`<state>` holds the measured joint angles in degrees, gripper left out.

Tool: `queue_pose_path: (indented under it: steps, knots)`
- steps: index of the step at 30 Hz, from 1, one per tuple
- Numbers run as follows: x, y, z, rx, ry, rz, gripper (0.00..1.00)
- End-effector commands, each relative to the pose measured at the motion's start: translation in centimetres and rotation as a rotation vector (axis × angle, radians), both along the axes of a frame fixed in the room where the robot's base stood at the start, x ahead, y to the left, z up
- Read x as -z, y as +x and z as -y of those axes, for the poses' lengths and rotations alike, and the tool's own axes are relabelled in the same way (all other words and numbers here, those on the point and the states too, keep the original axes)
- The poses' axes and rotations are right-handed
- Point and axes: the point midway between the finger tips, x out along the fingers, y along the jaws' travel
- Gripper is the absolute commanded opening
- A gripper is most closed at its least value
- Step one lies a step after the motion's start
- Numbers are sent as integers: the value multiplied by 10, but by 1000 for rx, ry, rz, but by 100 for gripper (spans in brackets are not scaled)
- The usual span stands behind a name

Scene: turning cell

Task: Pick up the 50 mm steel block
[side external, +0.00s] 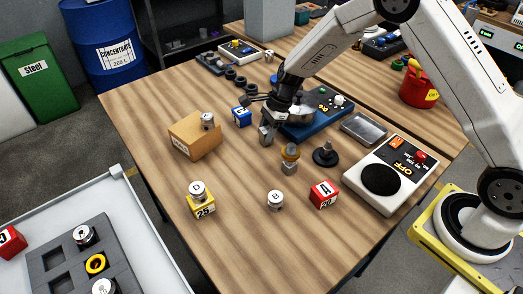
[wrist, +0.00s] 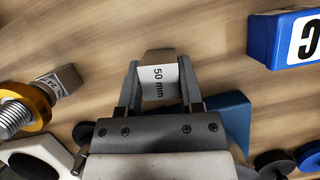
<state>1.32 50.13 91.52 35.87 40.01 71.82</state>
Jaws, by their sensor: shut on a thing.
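The 50 mm steel block, with a white "50 mm" label (wrist: 158,85), sits between the fingers of my gripper in the wrist view. My gripper (wrist: 160,78) is shut on it, one finger on each side. In the side view my gripper (side external: 268,132) points down over the wooden table, between the blue C block and the brass-collared part. There the block is small and mostly merged with the fingers. I cannot tell whether it touches the table.
The blue C block (side external: 242,117) and a cardboard box (side external: 193,136) stand left of my gripper. A brass-collared part (side external: 290,153) and a black knob (side external: 326,155) stand to its right. A blue device (side external: 318,124) is close behind. Open table lies toward the front, around cylinder B (side external: 275,201).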

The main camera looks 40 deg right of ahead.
Motion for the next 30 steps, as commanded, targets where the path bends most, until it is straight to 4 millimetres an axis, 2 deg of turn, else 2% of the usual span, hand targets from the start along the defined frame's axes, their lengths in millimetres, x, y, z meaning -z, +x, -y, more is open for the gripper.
queue_pose_path:
  steps: [11, 26, 30]
  knots:
    - [-33, -1, 0, 0, 0, 3, 0]
    - [-89, -48, 4, 1, 1, 4, 0]
    - [-99, -70, 6, 1, 0, 3, 0]
